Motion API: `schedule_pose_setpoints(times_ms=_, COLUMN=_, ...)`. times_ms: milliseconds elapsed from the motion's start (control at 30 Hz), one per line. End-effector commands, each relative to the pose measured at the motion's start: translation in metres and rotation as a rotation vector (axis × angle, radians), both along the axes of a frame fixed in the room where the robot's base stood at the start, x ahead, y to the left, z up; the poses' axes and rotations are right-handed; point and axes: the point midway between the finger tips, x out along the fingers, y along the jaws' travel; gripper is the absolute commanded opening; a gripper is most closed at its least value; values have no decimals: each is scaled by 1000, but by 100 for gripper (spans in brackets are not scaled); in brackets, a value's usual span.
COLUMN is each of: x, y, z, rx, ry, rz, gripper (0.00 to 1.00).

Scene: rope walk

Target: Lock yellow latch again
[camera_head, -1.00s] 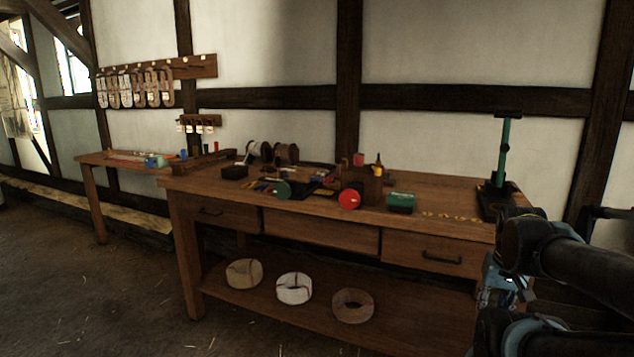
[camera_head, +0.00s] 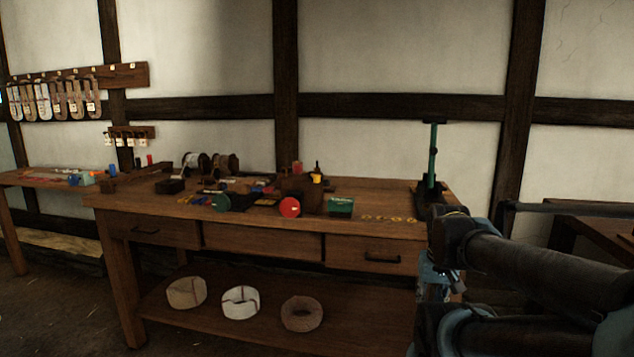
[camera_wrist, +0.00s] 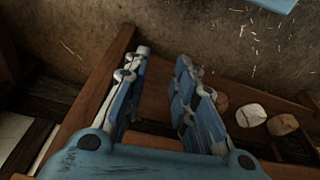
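I cannot make out a yellow latch in either view. Small yellow rings (camera_head: 388,218) lie near the front right of the workbench (camera_head: 262,240), and a small yellow piece (camera_head: 317,179) shows by a dark bottle at its middle. My gripper (camera_wrist: 161,75) is open and empty in the wrist view, its two blue-grey fingers well apart. It points down past the bench's wooden edge toward the floor. In the head view my arm is at the lower right, in front of the bench's right end, and the fingers are hard to see.
A green post stand (camera_head: 433,165) rises at the bench's right end. A red disc (camera_head: 289,207) and a green box (camera_head: 341,207) sit near the front edge. Rope coils (camera_head: 240,302) lie on the lower shelf. Another wooden table (camera_head: 590,232) is at right. Floor at lower left is clear.

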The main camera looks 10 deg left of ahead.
Motion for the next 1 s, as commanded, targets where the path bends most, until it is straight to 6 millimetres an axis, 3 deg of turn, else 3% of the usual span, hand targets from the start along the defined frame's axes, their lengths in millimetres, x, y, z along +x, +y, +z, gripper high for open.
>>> schedule_pose_setpoints(times_ms=100, x=-7, y=2, z=8, rx=8, ry=-9, rz=-11, gripper=0)
schedule_pose_setpoints(times_ms=267, x=6, y=10, z=28, rx=54, ry=9, rz=-72, gripper=0)
schedule_pose_setpoints(times_ms=1000, x=121, y=81, z=169, rx=383, ry=238, rz=-573, gripper=0)
